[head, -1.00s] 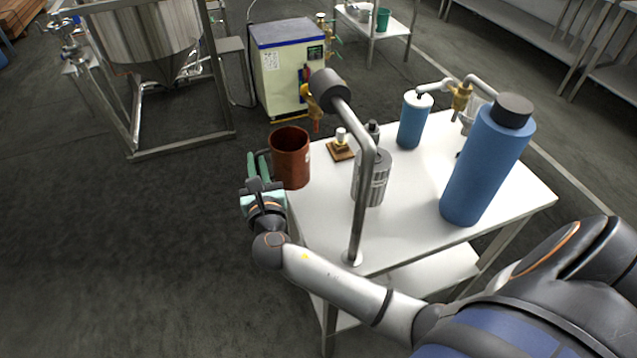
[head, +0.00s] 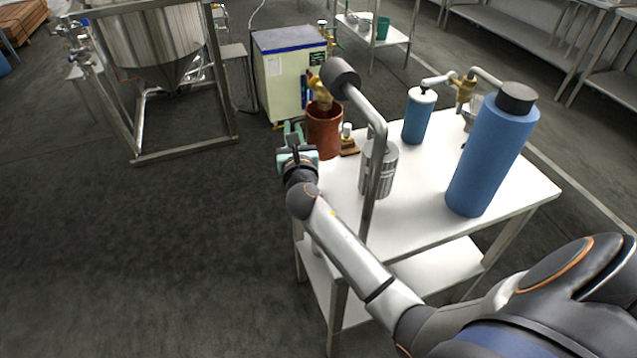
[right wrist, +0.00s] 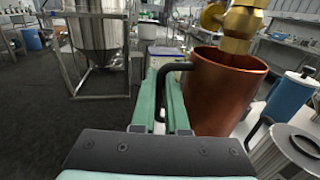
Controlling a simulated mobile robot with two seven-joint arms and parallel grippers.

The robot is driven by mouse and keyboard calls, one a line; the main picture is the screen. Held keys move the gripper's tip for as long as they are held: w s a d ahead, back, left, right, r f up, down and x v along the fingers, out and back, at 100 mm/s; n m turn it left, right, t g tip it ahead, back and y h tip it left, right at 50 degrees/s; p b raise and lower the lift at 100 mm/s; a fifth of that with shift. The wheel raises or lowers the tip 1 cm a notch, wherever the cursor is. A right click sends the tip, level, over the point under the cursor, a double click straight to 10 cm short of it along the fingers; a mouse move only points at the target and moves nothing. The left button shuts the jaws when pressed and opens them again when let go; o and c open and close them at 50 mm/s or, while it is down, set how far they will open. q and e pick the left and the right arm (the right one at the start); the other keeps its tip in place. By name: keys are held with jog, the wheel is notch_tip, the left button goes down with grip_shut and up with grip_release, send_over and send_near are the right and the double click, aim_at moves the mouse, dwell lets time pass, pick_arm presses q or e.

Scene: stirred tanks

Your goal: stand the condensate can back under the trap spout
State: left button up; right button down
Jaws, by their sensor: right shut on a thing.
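The copper-brown condensate can (head: 324,138) is upright at the far left corner of the white table. It also shows in the right wrist view (right wrist: 226,98), with a dark handle on its left side. My right gripper (head: 291,132) is left of the can, its green fingers (right wrist: 164,80) shut on the handle. The brass trap spout (head: 322,94) hangs over the can's mouth. In the right wrist view the spout (right wrist: 240,25) covers part of the opening. I cannot tell whether the can's base touches the table. My left gripper is out of view.
The white table (head: 420,215) also holds a grey metal cylinder (head: 379,170), a bent grey pipe (head: 375,190), a small wooden-based piece (head: 348,146), a small blue canister (head: 418,116) and a tall blue cylinder (head: 493,152). A cream cabinet (head: 285,75) stands behind.

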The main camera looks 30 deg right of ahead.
notch_tip(320, 180, down, 5)
jog(key=shift+d+b, duration=0.1)
jog(key=shift+b, duration=1.05)
notch_tip(320, 180, down, 4)
jog(key=shift+f+b, duration=0.1)
jog(key=shift+b, duration=1.1)
jog(key=shift+f, duration=0.4)
jog(key=shift+f+b, duration=0.1)
jog(key=shift+b, duration=0.2)
jog(key=c, duration=0.9)
grip_release()
jog(key=shift+c, duration=0.2)
